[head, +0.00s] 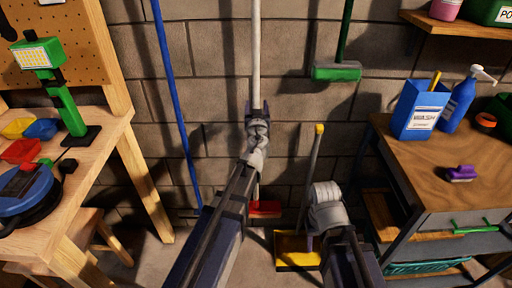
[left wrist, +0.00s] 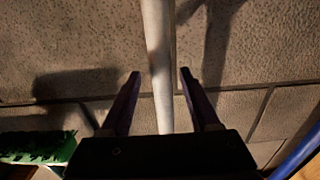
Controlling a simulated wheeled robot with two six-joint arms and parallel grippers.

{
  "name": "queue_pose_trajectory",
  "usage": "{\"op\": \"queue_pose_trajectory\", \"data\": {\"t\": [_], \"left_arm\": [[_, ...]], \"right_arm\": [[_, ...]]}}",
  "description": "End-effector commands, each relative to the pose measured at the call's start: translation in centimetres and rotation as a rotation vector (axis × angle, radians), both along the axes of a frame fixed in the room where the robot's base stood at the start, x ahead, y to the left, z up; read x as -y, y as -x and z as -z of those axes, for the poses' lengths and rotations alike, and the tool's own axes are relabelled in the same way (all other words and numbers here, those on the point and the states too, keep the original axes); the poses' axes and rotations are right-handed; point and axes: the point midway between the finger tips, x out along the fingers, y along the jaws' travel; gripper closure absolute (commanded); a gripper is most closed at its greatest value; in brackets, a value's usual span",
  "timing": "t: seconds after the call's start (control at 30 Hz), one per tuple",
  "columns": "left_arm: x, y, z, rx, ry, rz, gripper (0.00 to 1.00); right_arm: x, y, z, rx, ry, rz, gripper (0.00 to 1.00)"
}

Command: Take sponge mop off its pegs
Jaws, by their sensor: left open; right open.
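The sponge mop, as far as I can tell, is the white pole (head: 256,55) with a red head (head: 265,209) low against the block wall. Its upper end and its pegs are out of view. My left gripper (head: 257,108) is open at the pole. In the left wrist view the white pole (left wrist: 158,70) runs between the two spread fingers (left wrist: 160,80), with a gap on each side. My right arm ends in a grey wrist at lower centre right; the fingers of my right gripper (head: 309,240) are mostly hidden.
A blue pole (head: 174,90) stands left of the mop. A green broom head (head: 337,72) hangs to the right. A yellow dustpan (head: 296,250) is on the floor. A wooden workbench (head: 110,140) stands left, a cabinet (head: 450,150) with bottles right.

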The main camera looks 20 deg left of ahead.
Motion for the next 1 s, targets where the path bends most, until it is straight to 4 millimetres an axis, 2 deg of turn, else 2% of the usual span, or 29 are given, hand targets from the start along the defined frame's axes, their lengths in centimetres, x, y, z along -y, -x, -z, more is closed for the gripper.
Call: {"op": "queue_pose_trajectory", "data": {"t": [0.03,0.23,0.5,1.0], "left_arm": [[-0.4,-1.0,-0.2,0.000,0.000,-0.001,0.38],[-1.2,-3.6,-0.3,0.000,0.000,-0.001,0.38],[-1.3,-3.7,-0.3,0.000,0.000,0.000,0.39],[-1.3,-3.7,-0.3,0.000,0.000,0.000,0.95]], "right_arm": [[0.0,0.0,-0.2,0.000,0.000,0.000,0.50],[0.0,0.0,-0.3,0.000,0.000,0.000,0.50],[0.0,0.0,-0.3,0.000,0.000,0.000,0.50],[0.0,0.0,-0.3,0.000,0.000,0.000,0.50]]}}
